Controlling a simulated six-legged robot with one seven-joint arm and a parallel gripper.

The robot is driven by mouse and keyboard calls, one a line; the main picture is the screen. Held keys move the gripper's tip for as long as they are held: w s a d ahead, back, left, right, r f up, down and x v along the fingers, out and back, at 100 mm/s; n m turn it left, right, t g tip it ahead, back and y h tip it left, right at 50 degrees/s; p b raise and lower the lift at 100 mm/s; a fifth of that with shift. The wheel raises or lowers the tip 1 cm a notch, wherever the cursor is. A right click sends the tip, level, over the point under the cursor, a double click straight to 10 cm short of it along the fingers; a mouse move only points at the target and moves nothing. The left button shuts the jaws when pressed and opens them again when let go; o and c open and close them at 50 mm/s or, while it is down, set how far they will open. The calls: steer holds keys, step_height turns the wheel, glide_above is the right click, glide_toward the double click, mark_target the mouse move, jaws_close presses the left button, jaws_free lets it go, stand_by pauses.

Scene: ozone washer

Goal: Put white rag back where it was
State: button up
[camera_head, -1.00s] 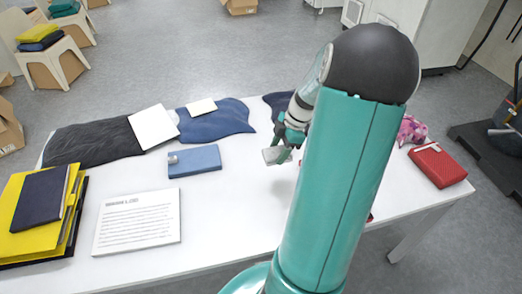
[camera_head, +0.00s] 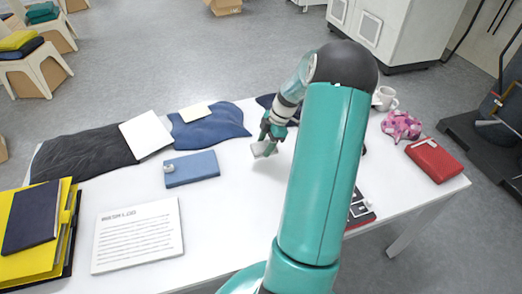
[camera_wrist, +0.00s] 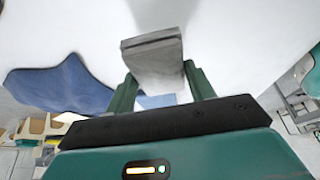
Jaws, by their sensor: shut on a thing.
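My gripper (camera_head: 268,138) is above the middle of the white table, to the right of the blue box. It is shut on a small light-grey folded piece (camera_head: 263,149), which looks like the white rag. In the wrist view the piece (camera_wrist: 153,62) sits between the two green fingers of my gripper (camera_wrist: 162,90), its end sticking out past them. In the head view it hangs close to the white table (camera_head: 230,205); I cannot tell whether it touches.
A blue box (camera_head: 191,169), a printed sheet (camera_head: 137,236) and yellow folders (camera_head: 20,235) lie left. Dark (camera_head: 80,153) and blue cloths (camera_head: 215,125) lie along the back. A red case (camera_head: 434,159), pink cloth (camera_head: 401,125) and mug (camera_head: 386,98) are right. The table's centre left is clear.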

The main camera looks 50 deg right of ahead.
mark_target(261, 144)
steer(key=w+f, duration=0.1)
steer(key=w+d+f, duration=0.1)
steer(key=w+f, duration=0.1)
steer(key=shift+f, duration=1.8)
steer(key=shift+f, duration=0.15)
steer(key=o, duration=1)
